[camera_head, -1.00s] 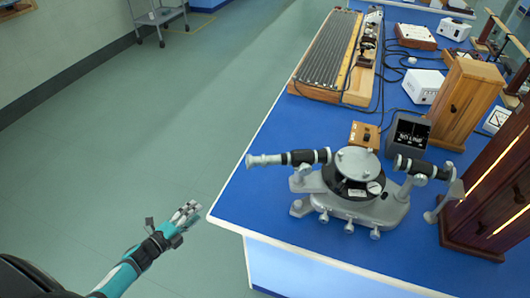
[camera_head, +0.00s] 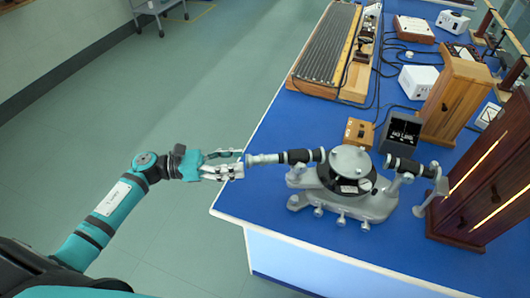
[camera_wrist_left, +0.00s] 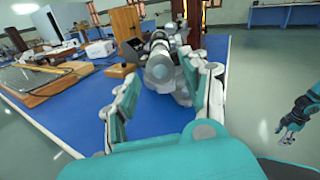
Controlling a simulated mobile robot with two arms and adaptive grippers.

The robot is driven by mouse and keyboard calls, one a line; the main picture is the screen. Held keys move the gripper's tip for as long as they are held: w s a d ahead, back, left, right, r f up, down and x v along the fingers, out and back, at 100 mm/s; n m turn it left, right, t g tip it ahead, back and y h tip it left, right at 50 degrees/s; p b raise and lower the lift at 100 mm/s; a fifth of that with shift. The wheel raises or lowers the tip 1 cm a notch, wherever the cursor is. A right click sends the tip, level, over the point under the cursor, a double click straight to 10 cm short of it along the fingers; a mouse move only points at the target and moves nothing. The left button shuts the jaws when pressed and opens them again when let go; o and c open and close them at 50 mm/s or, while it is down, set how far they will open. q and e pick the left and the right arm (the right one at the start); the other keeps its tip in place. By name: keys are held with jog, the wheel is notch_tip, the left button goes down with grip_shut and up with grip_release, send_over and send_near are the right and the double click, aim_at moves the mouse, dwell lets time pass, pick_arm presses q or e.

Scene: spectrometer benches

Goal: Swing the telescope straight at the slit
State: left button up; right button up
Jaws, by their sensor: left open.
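The grey spectrometer (camera_head: 350,190) stands near the blue bench's front left corner, with a round table on top. Its telescope tube (camera_head: 300,156), black and grey, points left, its outer end at the bench edge. A second tube (camera_head: 405,167), seemingly the collimator with the slit, points right toward a dark cabinet. My left gripper (camera_head: 238,166) is open at the telescope's outer end; touching or apart I cannot tell. In the left wrist view the telescope's round end (camera_wrist_left: 160,68) lies ahead between the open fingers. My right gripper (camera_wrist_left: 293,122) shows small, away from the bench at the right.
A small dark display (camera_head: 402,133) and a wooden block (camera_head: 359,132) stand behind the spectrometer. The dark cabinet (camera_head: 480,190) with glowing strips stands at right. A ribbed wooden apparatus (camera_head: 325,50) lies farther back.

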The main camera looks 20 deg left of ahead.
aim_at(260, 160)
pick_arm(q)
jog(key=p+x, duration=0.2)
jog(key=x, duration=0.4)
jog(key=shift+w+d+r, duration=0.15)
jog(key=shift+d, duration=0.1)
jog(key=shift+w+d, duration=0.3)
jog(key=shift+d, duration=0.35)
jog(key=shift+c, duration=0.3)
grip_shut()
jog(key=shift+f, duration=0.2)
